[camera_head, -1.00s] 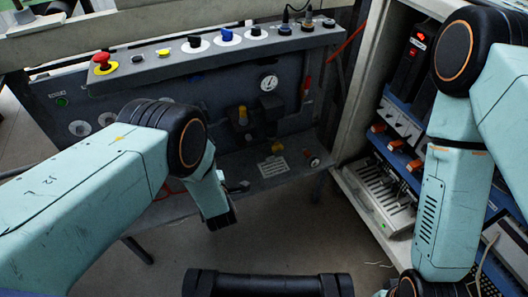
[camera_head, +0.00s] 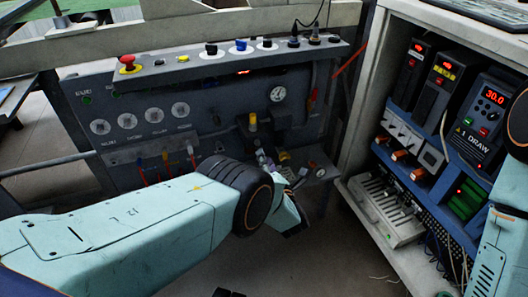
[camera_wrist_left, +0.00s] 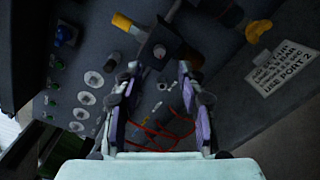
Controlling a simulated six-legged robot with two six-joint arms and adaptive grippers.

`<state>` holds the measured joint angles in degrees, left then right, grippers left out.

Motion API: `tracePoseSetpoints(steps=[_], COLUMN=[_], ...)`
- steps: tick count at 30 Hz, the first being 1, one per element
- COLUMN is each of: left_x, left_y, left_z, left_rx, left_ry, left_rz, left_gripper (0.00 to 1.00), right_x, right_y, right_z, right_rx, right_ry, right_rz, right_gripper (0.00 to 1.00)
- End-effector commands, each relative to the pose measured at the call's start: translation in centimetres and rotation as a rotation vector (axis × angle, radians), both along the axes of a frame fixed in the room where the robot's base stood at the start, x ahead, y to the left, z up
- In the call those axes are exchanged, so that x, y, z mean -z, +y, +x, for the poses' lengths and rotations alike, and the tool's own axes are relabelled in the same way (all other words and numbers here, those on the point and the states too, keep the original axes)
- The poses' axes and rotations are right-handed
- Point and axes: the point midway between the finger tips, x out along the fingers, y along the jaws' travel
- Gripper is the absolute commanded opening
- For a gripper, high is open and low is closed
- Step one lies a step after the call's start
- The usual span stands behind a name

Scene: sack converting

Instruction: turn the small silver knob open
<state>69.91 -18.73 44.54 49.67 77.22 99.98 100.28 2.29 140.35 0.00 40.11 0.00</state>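My left gripper (camera_wrist_left: 158,72) is open in the left wrist view, its two purple-padded fingers spread towards the control panel. A small grey metal block with a dark hole (camera_wrist_left: 158,51) lies just beyond the fingertips, beside a yellow handle (camera_wrist_left: 122,22). Several small silvery parts (camera_wrist_left: 162,86) show between the fingers; I cannot tell which is the small silver knob. Nothing is visibly gripped. In the head view my left gripper (camera_head: 270,163) is small and partly hidden by its own wrist, in front of the panel below the yellow handle (camera_head: 253,122). My right gripper is out of view.
The panel (camera_head: 215,125) carries a round gauge (camera_head: 277,94) and white dials. A ledge above holds a red button (camera_head: 127,62) and several knobs. A cabinet (camera_head: 350,160) with lit displays stands at right. Red cables (camera_wrist_left: 160,135) hang near the fingers. An orange handle (camera_wrist_left: 257,30) is to the right.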

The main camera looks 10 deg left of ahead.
Motion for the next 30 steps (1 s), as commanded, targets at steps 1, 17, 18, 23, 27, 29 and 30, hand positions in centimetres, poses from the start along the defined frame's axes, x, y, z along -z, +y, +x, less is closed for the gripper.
tracePoseSetpoints(steps=[1, 17, 18, 23, 27, 29, 30], left_x=[0.2, 0.0, 0.0, 0.0, 0.0, 0.0, 0.0], left_y=[0.7, 3.4, 3.4, 3.3, 3.2, 3.2, 3.2], left_z=[0.8, 5.4, 5.4, 5.3, 5.3, 5.3, 5.3], left_rx=[-0.004, 0.000, 0.000, 0.002, 0.003, 0.003, 0.003], left_ry=[-0.005, -0.001, 0.000, 0.001, 0.001, 0.001, 0.001], left_rz=[0.001, 0.003, 0.002, 0.003, 0.003, 0.003, 0.003], left_gripper=[0.40, 0.40, 0.40, 0.40, 0.34, 0.29, 0.26], right_x=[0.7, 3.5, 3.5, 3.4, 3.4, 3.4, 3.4], right_y=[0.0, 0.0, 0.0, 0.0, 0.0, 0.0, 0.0], right_z=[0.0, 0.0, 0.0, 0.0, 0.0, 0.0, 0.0], right_rx=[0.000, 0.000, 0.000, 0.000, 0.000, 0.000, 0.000], right_ry=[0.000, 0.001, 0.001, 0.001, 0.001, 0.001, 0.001], right_rz=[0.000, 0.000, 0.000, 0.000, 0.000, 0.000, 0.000], right_gripper=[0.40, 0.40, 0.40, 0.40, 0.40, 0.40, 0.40])
